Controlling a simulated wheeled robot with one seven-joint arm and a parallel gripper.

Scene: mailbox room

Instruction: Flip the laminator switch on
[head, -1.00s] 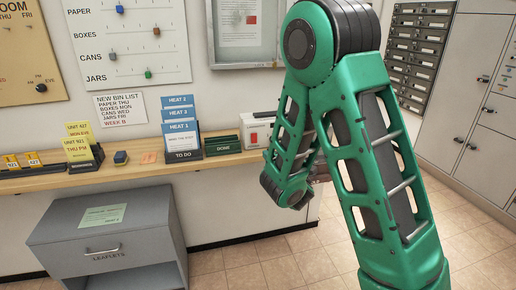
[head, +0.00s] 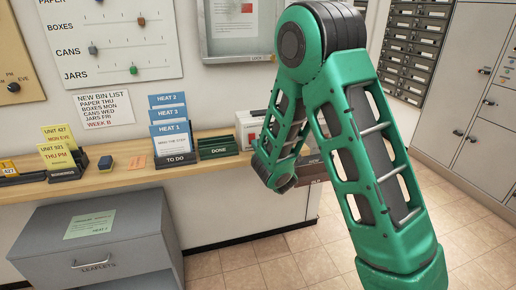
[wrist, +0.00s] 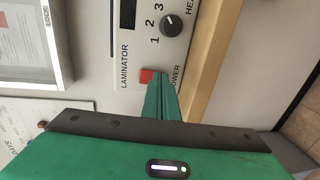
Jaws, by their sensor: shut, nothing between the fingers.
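The laminator (head: 246,122) is a white box on the wooden counter in the head view, partly hidden behind my arm. In the wrist view its panel (wrist: 126,62) shows close up, turned sideways, with the words LAMINATOR and POWER. The red switch (wrist: 147,76) sits between those words, and its on or off position cannot be told. My gripper (wrist: 159,80) is shut and empty, its green fingertips right at the switch's edge. Whether they touch it is unclear. A dark heat dial (wrist: 172,24) with numbers lies farther along the panel. The head view hides my fingers behind my arm.
A TO DO rack (head: 176,160) with blue heat cards and a green DONE rack (head: 218,150) stand left of the laminator. The wooden counter (head: 112,178) runs along the wall. A grey leaflets cabinet (head: 98,240) stands below. Open tiled floor (head: 270,252) lies in front.

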